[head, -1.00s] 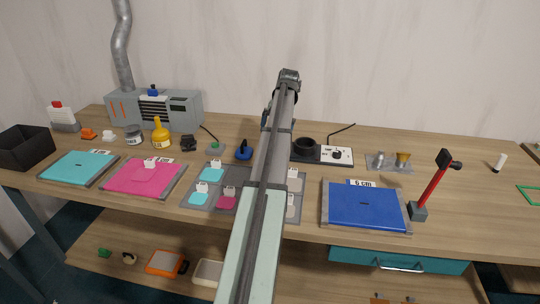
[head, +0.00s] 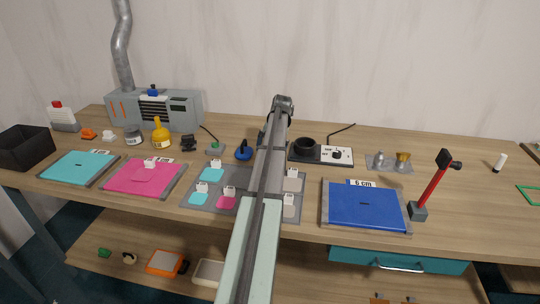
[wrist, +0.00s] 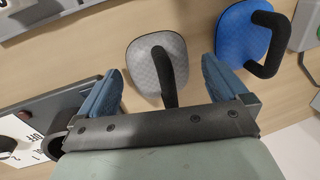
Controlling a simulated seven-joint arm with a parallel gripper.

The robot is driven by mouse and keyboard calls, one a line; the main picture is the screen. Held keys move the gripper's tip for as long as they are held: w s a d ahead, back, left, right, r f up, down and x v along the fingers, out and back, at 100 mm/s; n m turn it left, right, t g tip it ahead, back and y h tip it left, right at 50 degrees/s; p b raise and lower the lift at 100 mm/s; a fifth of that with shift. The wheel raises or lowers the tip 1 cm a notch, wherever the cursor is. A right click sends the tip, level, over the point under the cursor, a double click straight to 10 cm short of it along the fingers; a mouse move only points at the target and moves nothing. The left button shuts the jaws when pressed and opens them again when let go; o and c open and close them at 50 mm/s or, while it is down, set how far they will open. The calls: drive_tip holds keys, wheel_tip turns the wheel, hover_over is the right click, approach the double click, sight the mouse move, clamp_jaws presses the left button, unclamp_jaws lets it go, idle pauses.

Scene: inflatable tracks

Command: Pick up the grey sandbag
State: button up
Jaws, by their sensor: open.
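The grey sandbag (wrist: 158,50), a rounded textured pad with a black loop handle (wrist: 166,82), lies on the table in the wrist view. In the head view it is hidden behind my arm. My gripper (wrist: 163,67) is open and empty, with one blue finger on each side of the grey sandbag in the picture. The handle lies between the fingers. I cannot tell how high the fingertips are above the table.
A blue sandbag (wrist: 240,38) with a black handle lies right of the grey one; it also shows in the head view (head: 243,153). A black device (head: 306,154) with a white panel stands right of my arm. A grey mat (head: 197,187) with coloured patches lies in front.

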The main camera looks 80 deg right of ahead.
drive_tip(key=shift+f, duration=0.4)
drive_tip(key=shift+c, duration=0.5)
drive_tip(key=shift+w+r, duration=0.1)
drive_tip(key=c, duration=1.3)
drive_tip(key=shift+r, duration=0.1)
wheel_tip(320, 180, up, 10)
drive_tip(key=shift+f, duration=0.1)
